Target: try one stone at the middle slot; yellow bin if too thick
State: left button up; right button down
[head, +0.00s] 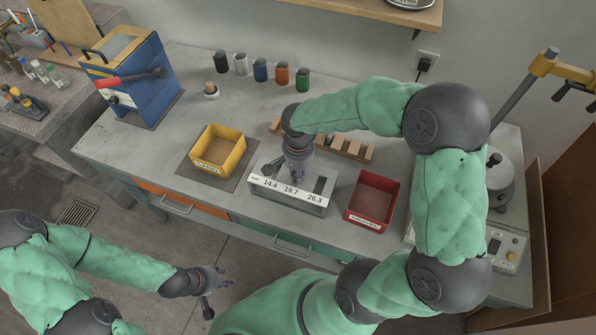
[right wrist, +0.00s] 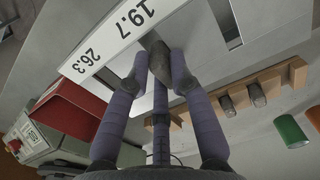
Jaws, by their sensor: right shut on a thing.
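The grey gauge block (head: 322,207) has a white label reading 14.4, 19.7 and 26.3, one number by each slot. My right gripper (head: 296,172) is over the middle of it, at the 19.7 mark. In the right wrist view its fingers (right wrist: 158,72) are shut on a dark grey stone (right wrist: 154,44). I cannot tell whether the stone's lower end is inside the middle slot or just above it. The yellow bin (head: 218,150) stands left of the gauge and looks empty. My left gripper (head: 209,287) is open and empty, away from the bench front.
A red bin (head: 372,200) stands right of the gauge. A wooden rack (head: 355,149) behind it holds stones, two of them (right wrist: 227,105) clear in the right wrist view. Several coloured cups (head: 281,73) and a blue machine (head: 128,75) stand further back.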

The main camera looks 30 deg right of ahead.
jog(key=c, duration=1)
grip_release()
notch_tip(320, 180, up, 12)
jog(key=shift+r, duration=0.1)
dwell(0.5)
